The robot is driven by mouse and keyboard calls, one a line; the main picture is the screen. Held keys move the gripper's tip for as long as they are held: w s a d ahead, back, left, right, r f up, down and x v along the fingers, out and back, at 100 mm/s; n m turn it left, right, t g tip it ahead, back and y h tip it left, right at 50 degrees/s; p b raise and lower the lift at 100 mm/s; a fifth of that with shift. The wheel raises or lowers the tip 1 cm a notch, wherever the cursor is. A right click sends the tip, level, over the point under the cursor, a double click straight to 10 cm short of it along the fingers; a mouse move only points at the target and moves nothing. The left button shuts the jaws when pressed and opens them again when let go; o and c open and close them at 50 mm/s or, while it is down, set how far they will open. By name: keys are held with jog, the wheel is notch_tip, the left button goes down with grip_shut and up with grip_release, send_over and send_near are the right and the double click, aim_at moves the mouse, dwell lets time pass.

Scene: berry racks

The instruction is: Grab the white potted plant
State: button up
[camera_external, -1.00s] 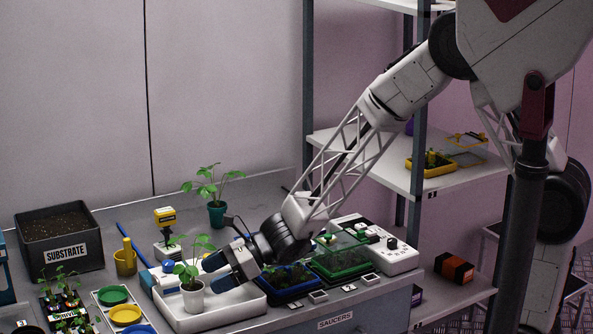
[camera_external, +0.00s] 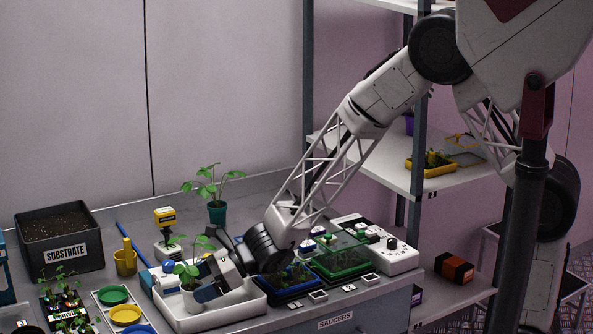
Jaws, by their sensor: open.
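The white potted plant (camera_external: 191,298) stands upright in a white tray on the bench. It is a small white pot with a green leafy seedling (camera_external: 187,271). My gripper (camera_external: 208,283) reaches in from the right, low over the tray, with its fingers close beside the pot. The jaws are open. One blue-tipped finger shows at the pot's right side; whether it touches the pot I cannot tell. The other finger is partly hidden behind the plant and the hand.
The white tray (camera_external: 215,319) surrounds the pot. A teal potted plant (camera_external: 217,214) stands behind. Seedling trays (camera_external: 292,290) and a white control box (camera_external: 400,258) lie to the right. Coloured saucers (camera_external: 126,315) and a black substrate box (camera_external: 60,256) are to the left.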

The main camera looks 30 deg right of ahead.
aim_at(192, 285)
jog(key=shift+x, duration=0.9)
jog(key=shift+c, duration=0.2)
jog(key=c, duration=1)
jog(key=shift+r, duration=0.1)
jog(key=shift+r, duration=4.9)
